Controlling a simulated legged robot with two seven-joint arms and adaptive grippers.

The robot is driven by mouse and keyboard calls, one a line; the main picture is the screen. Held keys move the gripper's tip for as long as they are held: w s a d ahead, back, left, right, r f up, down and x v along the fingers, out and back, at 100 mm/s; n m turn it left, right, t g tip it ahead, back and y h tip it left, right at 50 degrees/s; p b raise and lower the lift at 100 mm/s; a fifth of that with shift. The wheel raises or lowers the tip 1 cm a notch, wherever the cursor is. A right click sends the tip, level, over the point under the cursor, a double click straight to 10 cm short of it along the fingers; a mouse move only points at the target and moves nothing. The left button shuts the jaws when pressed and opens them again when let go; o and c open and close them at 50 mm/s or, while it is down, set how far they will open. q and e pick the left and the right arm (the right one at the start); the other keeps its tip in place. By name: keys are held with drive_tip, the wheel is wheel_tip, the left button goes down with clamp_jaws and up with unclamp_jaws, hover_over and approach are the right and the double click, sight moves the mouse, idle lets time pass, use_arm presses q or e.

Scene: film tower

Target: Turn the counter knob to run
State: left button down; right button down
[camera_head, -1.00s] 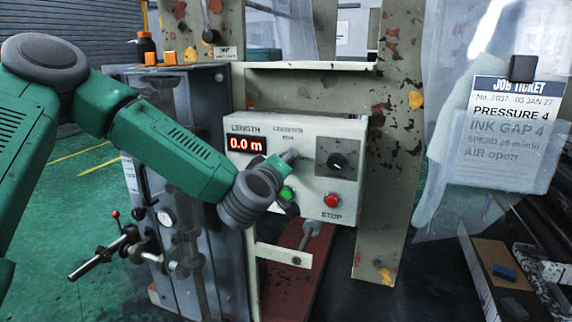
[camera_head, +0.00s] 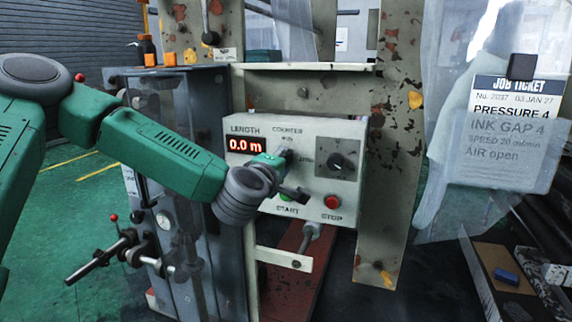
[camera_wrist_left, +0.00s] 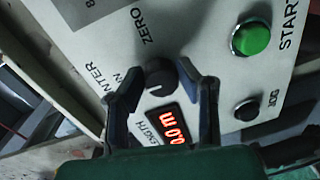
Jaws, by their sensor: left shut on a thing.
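The counter knob (camera_wrist_left: 160,74) is a small black round knob on the pale control box (camera_head: 325,140). The wrist view shows it between the words RUN and ZERO; its exact pointing is hard to read. My left gripper (camera_wrist_left: 163,88) is shut on the knob, a finger on either side. In the head view my left gripper (camera_head: 290,174) reaches the box from the left and hides most of the knob. The red length display (camera_head: 245,145) reads 0.0 m. My right gripper is not in view.
A green START button (camera_wrist_left: 251,38) and a black JOG button (camera_wrist_left: 246,110) sit close to the gripper. A red STOP button (camera_head: 332,202) and a larger black dial (camera_head: 337,165) lie to its right. A job ticket (camera_head: 510,130) hangs at the right.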

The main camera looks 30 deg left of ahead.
use_arm(q)
drive_tip(key=shift+a, duration=0.15)
drive_tip(key=c, duration=1.2)
unclamp_jaws()
drive_tip(key=shift+a, duration=0.15)
drive_tip(key=shift+f, duration=0.1)
drive_tip(key=v, duration=0.7)
drive_tip(key=shift+s+f, duration=0.1)
drive_tip(key=shift+s, duration=0.15)
